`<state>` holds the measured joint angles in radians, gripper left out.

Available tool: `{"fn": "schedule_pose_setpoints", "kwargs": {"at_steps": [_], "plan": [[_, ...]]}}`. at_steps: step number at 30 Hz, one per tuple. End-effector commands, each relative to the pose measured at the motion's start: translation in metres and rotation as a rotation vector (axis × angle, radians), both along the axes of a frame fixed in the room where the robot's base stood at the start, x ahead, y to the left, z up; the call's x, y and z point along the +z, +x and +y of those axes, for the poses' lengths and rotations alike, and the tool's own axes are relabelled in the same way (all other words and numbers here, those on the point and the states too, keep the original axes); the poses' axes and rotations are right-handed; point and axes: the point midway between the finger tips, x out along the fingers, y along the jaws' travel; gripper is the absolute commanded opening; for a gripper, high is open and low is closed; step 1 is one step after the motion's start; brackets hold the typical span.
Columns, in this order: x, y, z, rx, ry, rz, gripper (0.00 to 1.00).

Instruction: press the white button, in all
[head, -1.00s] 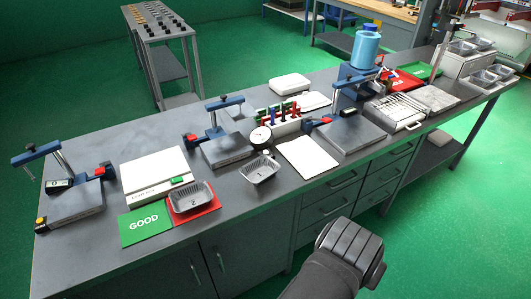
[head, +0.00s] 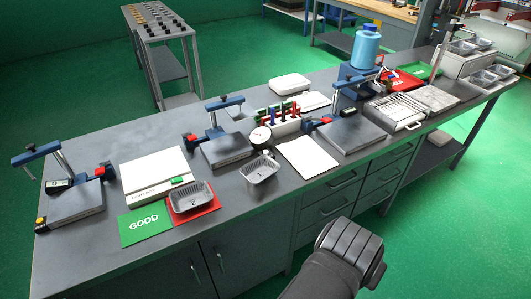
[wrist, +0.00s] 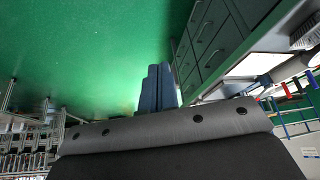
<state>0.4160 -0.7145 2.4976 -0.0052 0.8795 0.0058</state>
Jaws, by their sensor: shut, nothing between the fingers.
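I cannot make out a white button for certain. A small pale spot (head: 266,153) shows below the round dial gauge (head: 260,135), too small to identify. The left clamp stand (head: 75,203) has a yellow-orange button at its front left corner. My gripper (wrist: 157,88) shows in the wrist view as two blue fingers pressed together. It is shut and empty, over the green floor and away from the bench drawers. In the head view my dark arm is at the bottom, in front of the bench; the fingers do not show there.
The grey bench (head: 100,250) carries a middle clamp stand (head: 226,152), a right clamp stand (head: 352,135), a foil tray (head: 190,203) on a red card, another foil tray (head: 260,172), a green GOOD card (head: 145,226) and a blue bottle (head: 366,45). Open floor lies before the bench.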

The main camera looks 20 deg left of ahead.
Motion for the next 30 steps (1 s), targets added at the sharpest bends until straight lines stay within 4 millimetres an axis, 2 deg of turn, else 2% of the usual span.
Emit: {"fn": "schedule_pose_setpoints", "kwargs": {"at_steps": [16,20,26,30], "plan": [[0.0,0.0,0.0,0.0,0.0,0.0,0.0],[0.005,0.006,0.0,-0.014,0.021,-0.007,0.0],[0.027,0.038,-0.001,-0.099,0.139,-0.049,0.0],[0.048,0.073,-0.005,-0.19,0.261,-0.093,0.0]]}}
